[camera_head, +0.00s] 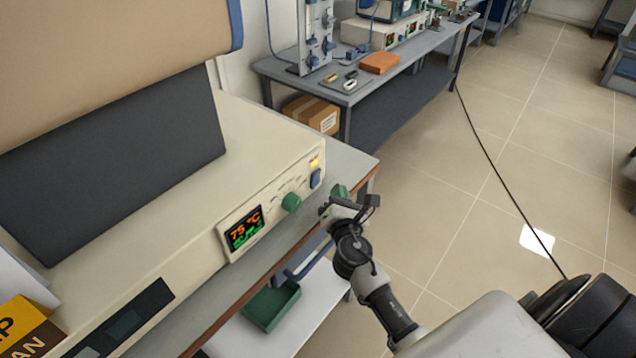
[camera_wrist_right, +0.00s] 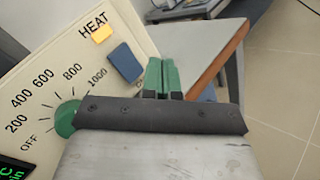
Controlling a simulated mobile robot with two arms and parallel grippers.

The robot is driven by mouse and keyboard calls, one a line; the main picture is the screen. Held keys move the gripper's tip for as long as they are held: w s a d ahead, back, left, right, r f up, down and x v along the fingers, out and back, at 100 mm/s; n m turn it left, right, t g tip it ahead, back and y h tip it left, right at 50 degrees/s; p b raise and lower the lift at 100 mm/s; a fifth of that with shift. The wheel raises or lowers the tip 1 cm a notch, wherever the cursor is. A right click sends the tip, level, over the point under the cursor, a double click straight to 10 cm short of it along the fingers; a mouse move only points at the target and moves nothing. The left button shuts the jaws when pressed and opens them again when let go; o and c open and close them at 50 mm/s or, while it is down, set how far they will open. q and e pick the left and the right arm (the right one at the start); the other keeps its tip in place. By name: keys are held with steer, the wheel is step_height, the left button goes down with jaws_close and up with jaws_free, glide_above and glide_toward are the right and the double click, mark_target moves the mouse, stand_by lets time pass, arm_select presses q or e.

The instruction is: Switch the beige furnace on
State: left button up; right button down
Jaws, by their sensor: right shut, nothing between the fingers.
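The beige furnace (camera_head: 150,215) fills the left of the head view. Its front panel has a lit display (camera_head: 243,230) reading 75 °C above green characters, a green round knob (camera_head: 291,202), a blue rocker switch (camera_head: 315,178) and a yellow HEAT lamp (camera_head: 314,162). The wrist view shows the blue switch (camera_wrist_right: 125,62), the lamp (camera_wrist_right: 101,33) and the knob (camera_wrist_right: 67,118), which is partly hidden by my gripper. My right gripper (camera_head: 340,191) has its green fingers shut and empty, just right of the switch. The fingers (camera_wrist_right: 160,76) appear apart from it. My left gripper is out of view.
The furnace stands on a grey bench (camera_head: 350,160) with a brown edge. A green tray (camera_head: 270,305) lies below. Another bench (camera_head: 370,92) with instruments and an orange block (camera_head: 380,63) stands behind. The tiled floor on the right is mostly clear.

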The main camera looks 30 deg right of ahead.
steer(key=shift+s+d+r, duration=0.1)
steer(key=shift+s+d, duration=0.15)
steer(key=shift+s, duration=0.4)
steer(key=shift+s+d+r, duration=0.1)
steer(key=shift+s+d, duration=0.15)
steer(key=shift+s, duration=0.35)
